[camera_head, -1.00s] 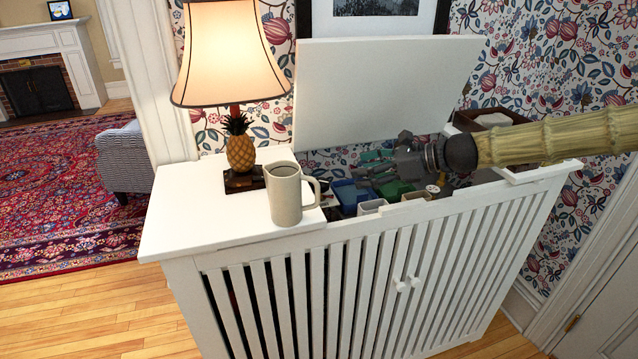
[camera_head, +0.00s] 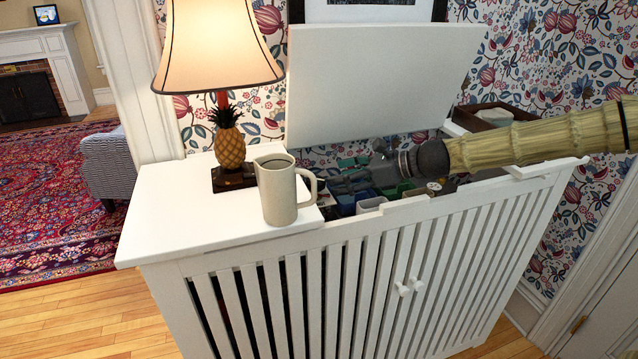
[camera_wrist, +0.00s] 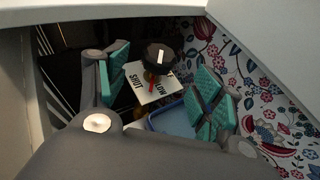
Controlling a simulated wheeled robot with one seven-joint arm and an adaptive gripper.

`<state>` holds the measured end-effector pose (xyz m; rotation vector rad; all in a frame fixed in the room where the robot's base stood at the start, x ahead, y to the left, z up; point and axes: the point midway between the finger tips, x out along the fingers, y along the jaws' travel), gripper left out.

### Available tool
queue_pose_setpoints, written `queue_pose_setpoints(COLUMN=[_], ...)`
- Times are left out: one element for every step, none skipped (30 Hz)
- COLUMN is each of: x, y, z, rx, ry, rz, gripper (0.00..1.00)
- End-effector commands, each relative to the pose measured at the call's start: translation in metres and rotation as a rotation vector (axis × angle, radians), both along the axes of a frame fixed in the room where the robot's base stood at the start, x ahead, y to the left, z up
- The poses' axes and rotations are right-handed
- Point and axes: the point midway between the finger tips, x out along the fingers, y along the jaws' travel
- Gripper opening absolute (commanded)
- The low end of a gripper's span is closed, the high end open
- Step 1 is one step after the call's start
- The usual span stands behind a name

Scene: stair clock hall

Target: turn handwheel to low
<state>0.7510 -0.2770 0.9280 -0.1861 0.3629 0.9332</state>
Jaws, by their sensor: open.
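In the wrist view the handwheel (camera_wrist: 160,57) is a dark round knob with a white mark. It stands over a white plate (camera_wrist: 150,84) lettered SHUT and LOW, with a small red piece below the knob that lies between the words. My gripper (camera_wrist: 165,92) is open and empty, its teal-padded fingers spread on either side of the plate. The handwheel appears beyond the fingertips, apart from them. In the head view my gripper (camera_head: 362,172) reaches down into the opened white cabinet (camera_head: 340,262). I cannot make out the handwheel there.
The raised white lid (camera_head: 375,85) stands behind my gripper. A cream pitcher (camera_head: 278,192) and a pineapple lamp (camera_head: 229,150) stand on the cabinet top at left. A blue bin (camera_wrist: 172,118) lies beside the plate. A brown tray (camera_head: 495,112) is at the back right.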

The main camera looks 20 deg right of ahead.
Motion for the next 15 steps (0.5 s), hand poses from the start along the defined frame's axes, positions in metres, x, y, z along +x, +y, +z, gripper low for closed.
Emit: queue_pose_setpoints(x=[0.002,0.004,0.006,0.008,0.009,0.011,0.013,0.015,0.017,0.018,0.02,0.021,0.023,0.024,0.026], y=[0.004,0.006,0.009,0.011,0.012,0.015,0.017,0.019,0.022,0.025,0.027,0.03,0.032,0.034,0.037], z=[-0.004,-0.005,-0.006,-0.008,-0.009,-0.01,-0.011,-0.013,-0.014,-0.014,-0.016,-0.018,-0.018,-0.019,-0.021], rx=[0.0,0.0,0.001,0.002,0.002,0.002,0.001,0.001,0.0,0.001,0.0,0.0,0.001,0.001,0.0], ry=[0.002,0.002,0.002,0.003,0.003,0.003,0.001,0.003,0.002,0.001,0.002,0.002,0.001,0.001,0.002], rz=[0.0,-0.001,0.0,0.0,0.0,0.0,-0.001,-0.001,-0.001,-0.001,-0.001,0.0,0.001,0.001,0.0], gripper=[0.67,0.67,0.67,0.67,0.67,0.67,0.67,0.67,0.67,0.67,0.67,0.67,0.67,0.67,0.67])
